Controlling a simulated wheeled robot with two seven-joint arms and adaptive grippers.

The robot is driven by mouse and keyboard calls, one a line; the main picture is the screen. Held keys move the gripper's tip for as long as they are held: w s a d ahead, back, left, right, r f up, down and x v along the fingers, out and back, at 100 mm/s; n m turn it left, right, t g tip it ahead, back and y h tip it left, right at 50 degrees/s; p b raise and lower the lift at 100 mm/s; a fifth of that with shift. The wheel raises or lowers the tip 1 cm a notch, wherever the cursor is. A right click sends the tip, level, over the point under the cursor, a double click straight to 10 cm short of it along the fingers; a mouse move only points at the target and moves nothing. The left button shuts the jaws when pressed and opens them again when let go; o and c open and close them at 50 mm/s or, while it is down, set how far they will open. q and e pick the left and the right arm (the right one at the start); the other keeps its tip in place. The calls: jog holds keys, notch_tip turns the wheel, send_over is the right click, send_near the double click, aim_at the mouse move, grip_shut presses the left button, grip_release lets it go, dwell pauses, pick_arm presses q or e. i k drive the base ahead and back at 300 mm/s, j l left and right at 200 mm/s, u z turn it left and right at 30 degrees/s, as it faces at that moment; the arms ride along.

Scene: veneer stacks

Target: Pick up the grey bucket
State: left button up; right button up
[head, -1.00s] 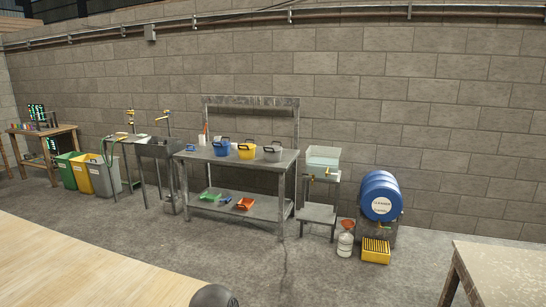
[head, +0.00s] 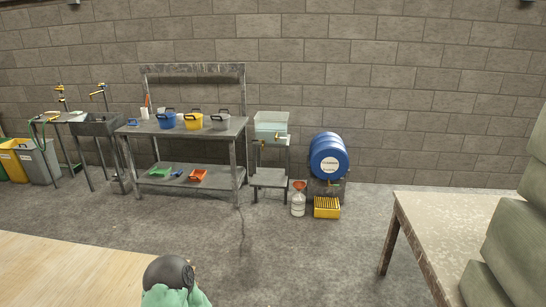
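The grey bucket (head: 220,121) stands upright on the top of a grey metal workbench (head: 137,128) by the far block wall. It is the rightmost of three buckets there, with a yellow bucket (head: 193,121) and a blue bucket (head: 166,120) to its left. It has a dark handle. The bench is some way off across the floor. Neither of my grippers shows in the head view.
A light wooden surface (head: 70,270) fills the lower left. A worn table (head: 440,225) with grey-green stacked shapes (head: 515,240) is at right. A blue drum (head: 328,155), a yellow crate (head: 327,207) and a white bottle (head: 298,203) stand right of the bench. Open concrete floor lies between.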

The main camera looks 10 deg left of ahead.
aim_at(220, 122)
jog(key=u, duration=0.6)
jog(key=i+z, duration=0.15)
jog(key=i, duration=0.65)
jog(key=i+j+z, duration=0.15)
jog(key=i, duration=0.65)
jog(key=i+l, duration=0.1)
jog(key=i, duration=1.9)
jog(key=i+u, duration=0.9)
jog(key=i+l+u, duration=0.2)
jog(key=u, duration=0.25)
jog(key=i+j+u, duration=0.2)
jog(key=i+u, duration=1.05)
jog(key=i+z, duration=0.35)
jog(key=i+j+z, duration=0.3)
jog(key=i, duration=0.15)
jog(key=i+j+z, duration=0.15)
jog(key=i+z, duration=0.2)
